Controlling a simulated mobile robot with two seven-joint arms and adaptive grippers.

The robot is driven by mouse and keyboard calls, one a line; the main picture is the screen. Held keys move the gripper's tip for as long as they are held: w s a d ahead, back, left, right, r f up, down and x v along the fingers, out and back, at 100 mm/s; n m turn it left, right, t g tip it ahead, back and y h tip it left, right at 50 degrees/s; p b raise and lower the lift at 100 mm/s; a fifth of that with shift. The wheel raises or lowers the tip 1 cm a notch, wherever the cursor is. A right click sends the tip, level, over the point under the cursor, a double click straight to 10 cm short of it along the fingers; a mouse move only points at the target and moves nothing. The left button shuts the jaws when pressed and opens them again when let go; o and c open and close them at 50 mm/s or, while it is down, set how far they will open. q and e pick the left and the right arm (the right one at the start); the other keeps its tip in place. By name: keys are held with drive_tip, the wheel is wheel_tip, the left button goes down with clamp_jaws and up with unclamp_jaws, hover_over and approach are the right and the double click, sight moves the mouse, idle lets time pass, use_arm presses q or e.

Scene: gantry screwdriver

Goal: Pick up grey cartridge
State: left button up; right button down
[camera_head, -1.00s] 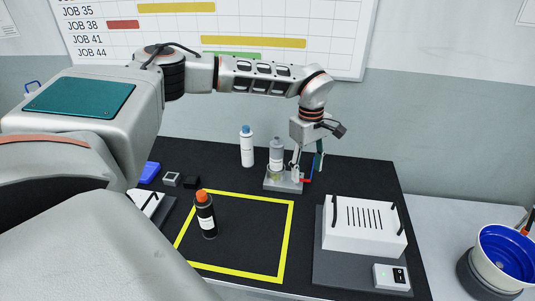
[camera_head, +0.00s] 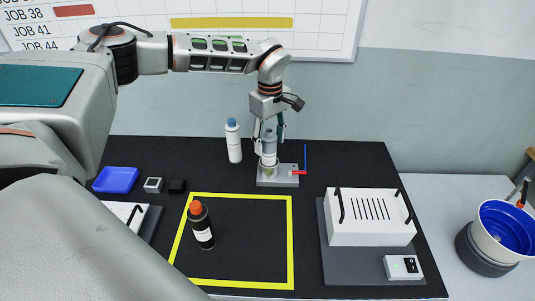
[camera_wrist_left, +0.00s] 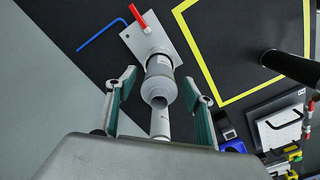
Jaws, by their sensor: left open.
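The grey cartridge (camera_head: 269,147) stands upright in a small grey metal fixture (camera_head: 278,180) at the back of the black table. My left gripper (camera_head: 268,139) points down from above with a finger on either side of the cartridge. In the left wrist view, the cartridge (camera_wrist_left: 160,82) lies between the two green-padded fingers of the open gripper (camera_wrist_left: 161,84). A gap shows on both sides there, so the fingers do not appear to grip it. The cartridge's lower end is hidden in the fixture. My right gripper is not in view.
A white bottle with a blue cap (camera_head: 233,143) stands close left of the cartridge. The fixture has a red lever (camera_head: 299,173), with a blue rod (camera_head: 305,156) beside it.

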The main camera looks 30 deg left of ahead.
sight(269, 154)
use_arm(q)
wheel_tip(269, 154, down, 6)
drive_tip(key=shift+w+a+r, duration=0.1)
drive_tip(key=shift+a, duration=0.05)
drive_tip(key=shift+r, duration=0.1)
drive_tip(key=c, duration=1.2)
